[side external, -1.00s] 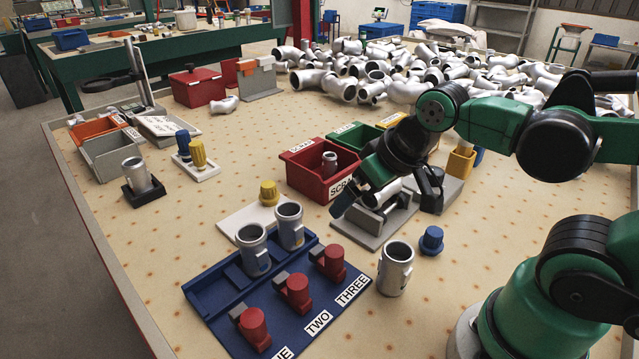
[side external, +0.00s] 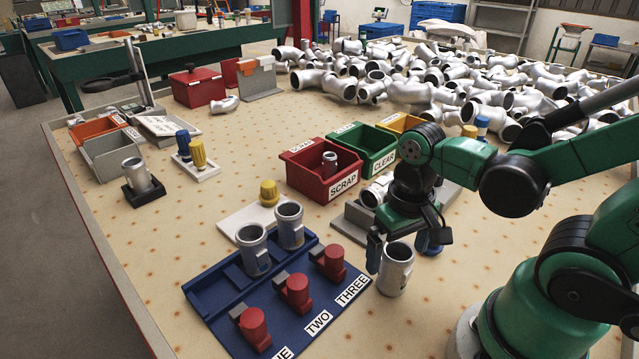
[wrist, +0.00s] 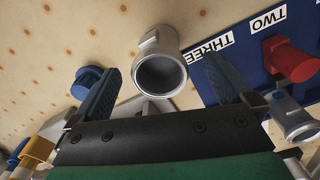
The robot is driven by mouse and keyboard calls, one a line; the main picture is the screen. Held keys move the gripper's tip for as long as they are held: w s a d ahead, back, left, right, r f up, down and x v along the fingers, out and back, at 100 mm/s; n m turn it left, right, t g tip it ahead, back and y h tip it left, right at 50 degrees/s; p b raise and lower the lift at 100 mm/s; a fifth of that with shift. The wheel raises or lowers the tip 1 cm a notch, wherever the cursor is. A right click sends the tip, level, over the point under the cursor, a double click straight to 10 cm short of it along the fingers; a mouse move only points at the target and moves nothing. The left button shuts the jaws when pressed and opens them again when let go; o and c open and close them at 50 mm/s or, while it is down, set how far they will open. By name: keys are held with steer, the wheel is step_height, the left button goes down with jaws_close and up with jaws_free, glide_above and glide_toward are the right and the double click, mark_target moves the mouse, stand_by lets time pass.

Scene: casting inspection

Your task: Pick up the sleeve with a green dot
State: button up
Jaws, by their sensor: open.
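A silver sleeve (side external: 394,274) stands upright on the table, right of the blue rack (side external: 215,290). Two similar sleeves stand in the rack, one on the left (side external: 251,252) and one on the right (side external: 289,228). Another sleeve (side external: 137,176) stands on a dark base at far left, and one (side external: 329,165) is in the red scrap bin. I cannot make out a green dot on any. My gripper (side external: 402,240) is open and empty, pointing down just above and behind the standing sleeve. In the wrist view, this sleeve (wrist: 157,42) appears between my open fingertips (wrist: 160,70).
A blue knobbed part (side external: 430,244) stands close to the sleeve, partly hidden by my gripper. Red clamps (side external: 294,293) line the rack. A grey fixture (side external: 358,228) and the red (side external: 300,178), green (side external: 365,143) and yellow bins lie behind. The table's front is clear.

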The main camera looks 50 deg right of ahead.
steer(key=shift+f, duration=0.3)
jaws_close()
stand_by(0.3)
steer(key=shift+r, duration=0.15)
